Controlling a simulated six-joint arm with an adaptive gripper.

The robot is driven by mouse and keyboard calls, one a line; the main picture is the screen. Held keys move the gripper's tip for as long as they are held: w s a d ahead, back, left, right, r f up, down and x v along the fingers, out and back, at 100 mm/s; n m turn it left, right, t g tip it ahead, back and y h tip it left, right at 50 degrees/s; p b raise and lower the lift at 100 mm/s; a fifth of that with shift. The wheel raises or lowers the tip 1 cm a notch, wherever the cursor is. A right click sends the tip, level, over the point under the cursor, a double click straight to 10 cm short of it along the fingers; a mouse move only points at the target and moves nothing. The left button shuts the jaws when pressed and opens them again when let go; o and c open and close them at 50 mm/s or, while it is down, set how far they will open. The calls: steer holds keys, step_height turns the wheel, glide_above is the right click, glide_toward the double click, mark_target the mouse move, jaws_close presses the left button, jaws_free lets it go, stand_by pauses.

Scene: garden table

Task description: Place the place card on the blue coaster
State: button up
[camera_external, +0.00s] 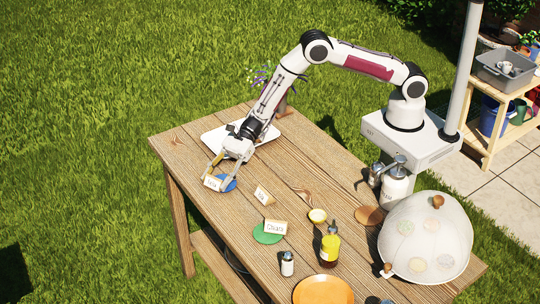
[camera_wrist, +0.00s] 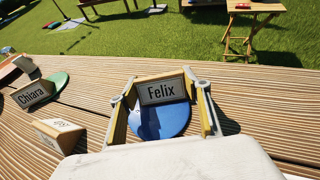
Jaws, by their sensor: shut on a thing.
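My gripper (camera_wrist: 161,95) is shut on a place card reading Felix (camera_wrist: 161,91), which stands upright between the fingers. The blue coaster (camera_wrist: 160,121) lies on the table directly below and in front of the card in the wrist view. In the external view the card (camera_external: 212,183) is at the left edge of the blue coaster (camera_external: 229,184), under my gripper (camera_external: 225,172). I cannot tell whether the card touches the coaster. A second place card (camera_external: 263,196) stands to the right. The Chiara card (camera_external: 276,227) stands at the green coaster (camera_external: 265,236).
A white tray (camera_external: 211,136) lies behind my gripper. The table's front left is clear.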

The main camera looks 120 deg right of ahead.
steer(key=shift+f, duration=0.1)
steer(key=o, duration=1)
steer(key=shift+r, duration=0.2)
steer(key=shift+v, duration=3.75)
steer(key=shift+r, duration=0.1)
